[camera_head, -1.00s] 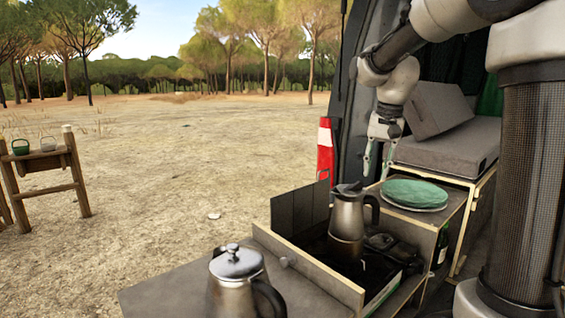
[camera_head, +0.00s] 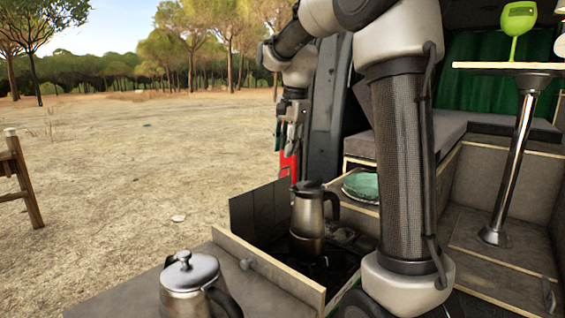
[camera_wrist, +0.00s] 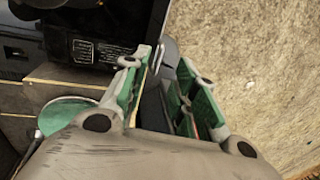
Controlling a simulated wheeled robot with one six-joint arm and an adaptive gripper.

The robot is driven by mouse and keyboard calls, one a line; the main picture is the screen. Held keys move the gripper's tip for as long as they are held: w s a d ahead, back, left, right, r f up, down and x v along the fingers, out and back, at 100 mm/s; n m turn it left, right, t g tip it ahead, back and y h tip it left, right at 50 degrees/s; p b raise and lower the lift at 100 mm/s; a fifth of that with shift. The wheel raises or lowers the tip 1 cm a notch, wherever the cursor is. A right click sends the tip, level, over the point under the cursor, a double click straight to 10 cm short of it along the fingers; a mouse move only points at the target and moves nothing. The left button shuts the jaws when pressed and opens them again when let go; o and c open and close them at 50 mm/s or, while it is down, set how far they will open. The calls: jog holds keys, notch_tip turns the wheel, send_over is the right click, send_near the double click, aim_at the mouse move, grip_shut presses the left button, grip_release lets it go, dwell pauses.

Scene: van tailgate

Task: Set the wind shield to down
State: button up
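The wind shield (camera_head: 272,207) is a dark folding panel. It stands upright along the far left side of the stove drawer (camera_head: 270,268) in the head view. A metal coffee pot (camera_head: 307,222) stands on the stove beside it. My gripper (camera_head: 288,138) points down in the air above and beyond the wind shield, apart from it. In the wrist view my gripper's green-padded fingers (camera_wrist: 165,78) are spread apart. No object shows held between them. A black panel with a printed label (camera_wrist: 98,52) is at the upper left there.
A second metal pot (camera_head: 190,288) stands on the front counter. A green plate stack (camera_head: 362,186) lies behind the stove, partly hidden by my arm. Open sandy ground is at the left.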

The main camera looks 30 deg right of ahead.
jog(key=f, duration=0.3)
jog(key=w+f, duration=0.1)
jog(key=f, duration=0.1)
jog(key=shift+a+f, duration=0.2)
grip_shut()
